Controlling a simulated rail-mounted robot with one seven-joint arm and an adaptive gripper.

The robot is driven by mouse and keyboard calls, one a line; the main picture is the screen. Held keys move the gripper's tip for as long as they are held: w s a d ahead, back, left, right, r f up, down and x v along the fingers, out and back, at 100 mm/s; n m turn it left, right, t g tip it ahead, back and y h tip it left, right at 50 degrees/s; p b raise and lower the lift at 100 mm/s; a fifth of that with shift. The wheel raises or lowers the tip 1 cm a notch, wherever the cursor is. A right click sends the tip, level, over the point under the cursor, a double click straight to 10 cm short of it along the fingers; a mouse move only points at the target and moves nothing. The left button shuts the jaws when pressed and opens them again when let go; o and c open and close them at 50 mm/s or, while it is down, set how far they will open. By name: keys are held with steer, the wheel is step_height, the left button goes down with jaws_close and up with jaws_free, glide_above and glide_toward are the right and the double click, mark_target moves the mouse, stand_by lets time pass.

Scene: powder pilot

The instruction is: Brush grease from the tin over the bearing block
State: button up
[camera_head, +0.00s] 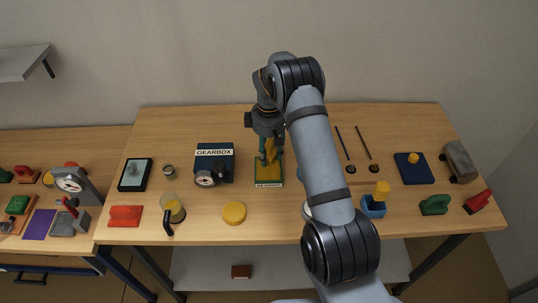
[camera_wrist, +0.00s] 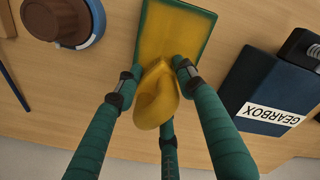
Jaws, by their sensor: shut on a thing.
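My gripper (camera_head: 268,150) has green fingers, shut on a yellow brush (camera_wrist: 155,97). The brush also shows between the fingers in the head view (camera_head: 270,152). The bearing block (camera_head: 269,184) is a flat green-edged block with a label on its front edge, right under the gripper. In the wrist view its top (camera_wrist: 172,38) is largely covered in yellow and a green rim shows around it. The brush overlaps the block's near edge there; I cannot tell whether it touches. The grease tin is not clearly identifiable; a pale round rim (camera_head: 307,211) is mostly hidden behind my arm.
A dark blue gearbox (camera_head: 214,160) stands close left of the block. A round blue-and-brown thing (camera_wrist: 66,22) lies on its other side. A yellow disc (camera_head: 234,212) sits nearer the front. Two thin rods (camera_head: 345,150) and a blue cup (camera_head: 373,207) are to the right.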

mark_target(265, 174)
steer(key=shift+s+f+b, duration=0.15)
steer(key=shift+s+b, duration=1.05)
steer(key=shift+s, duration=0.85)
steer(key=shift+s+r+b, duration=0.15)
steer(key=shift+s+b, duration=0.35)
steer(key=shift+s, duration=0.7)
steer(key=shift+s+r+b, duration=0.1)
steer(key=shift+s+b, duration=0.35)
steer(key=shift+s, duration=0.7)
steer(key=shift+w+a, duration=0.1)
steer(key=shift+a, duration=0.55)
steer(key=shift+w+a, duration=0.1)
steer(key=shift+w+f+p, duration=0.1)
steer(key=shift+w+p, duration=0.5)
steer(key=shift+w, duration=0.65)
steer(key=shift+w+p, duration=1.25)
steer(key=shift+w, duration=1.7)
